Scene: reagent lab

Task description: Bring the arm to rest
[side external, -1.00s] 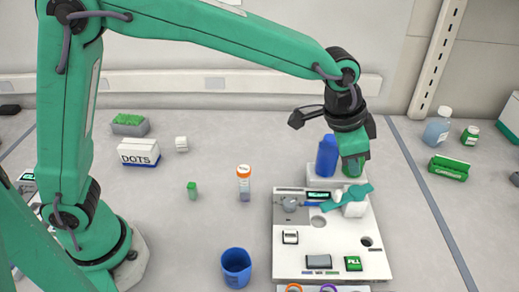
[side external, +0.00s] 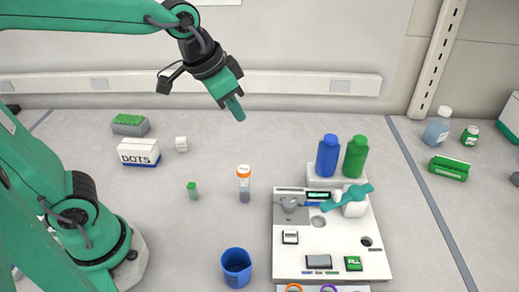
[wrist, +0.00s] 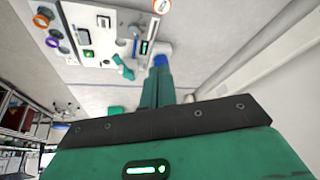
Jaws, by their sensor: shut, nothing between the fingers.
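My gripper (side external: 237,112) is raised in the air above the back of the table in the side external view. Its fingers are shut with nothing between them, and they point down and to the right. In the wrist view the closed fingers (wrist: 157,88) show at the middle, clear of contact. A white workstation board (side external: 290,262) stands below and to the right of the gripper. A blue bottle (side external: 327,157) and a green bottle (side external: 355,157) stand upright at its back, apart from the gripper.
An orange-capped vial (side external: 244,185), a small green vial (side external: 192,190) and a blue cup (side external: 236,267) stand on the table left of the board. A DOTS box (side external: 139,152) and a green-topped rack (side external: 130,125) are at the back left. The air around my gripper is clear.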

